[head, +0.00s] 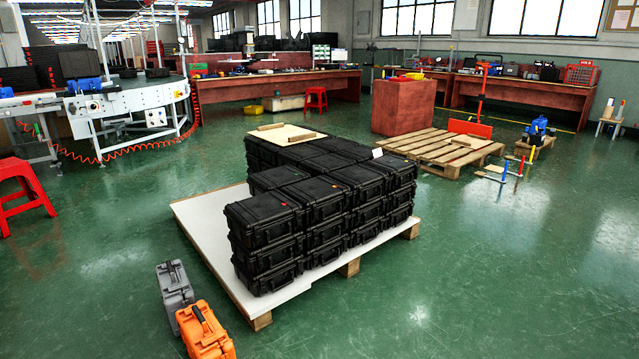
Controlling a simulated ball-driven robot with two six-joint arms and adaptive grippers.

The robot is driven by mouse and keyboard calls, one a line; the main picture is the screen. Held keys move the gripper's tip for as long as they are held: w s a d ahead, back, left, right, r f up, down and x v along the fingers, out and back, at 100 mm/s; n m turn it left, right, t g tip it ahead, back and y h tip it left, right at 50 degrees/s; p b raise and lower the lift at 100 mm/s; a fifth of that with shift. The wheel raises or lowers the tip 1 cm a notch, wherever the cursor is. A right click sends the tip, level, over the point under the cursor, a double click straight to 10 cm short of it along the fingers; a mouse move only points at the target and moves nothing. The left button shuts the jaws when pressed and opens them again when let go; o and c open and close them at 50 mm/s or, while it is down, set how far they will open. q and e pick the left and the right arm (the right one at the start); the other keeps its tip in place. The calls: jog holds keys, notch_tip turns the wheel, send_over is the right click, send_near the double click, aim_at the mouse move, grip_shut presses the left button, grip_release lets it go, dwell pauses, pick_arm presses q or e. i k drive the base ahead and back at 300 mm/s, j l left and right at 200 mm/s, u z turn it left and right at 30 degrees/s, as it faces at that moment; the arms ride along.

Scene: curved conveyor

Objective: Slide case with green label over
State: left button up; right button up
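Black cases with ribbed lids and front handles stand stacked in rows on a pallet with a white top (205,228). A white tag (377,153) stands on the stack's right part. Neither of my grippers is in view.
A grey case (174,292) and an orange case (206,332) stand on the floor before the pallet. A white curved conveyor (130,103) is at back left, a red stool (22,190) at left. A wooden pallet (440,147) lies behind right.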

aim_at(261, 182)
jog(key=i+u, duration=0.2)
jog(key=i, duration=0.4)
jog(key=i+l+u, duration=0.2)
jog(key=i, duration=0.35)
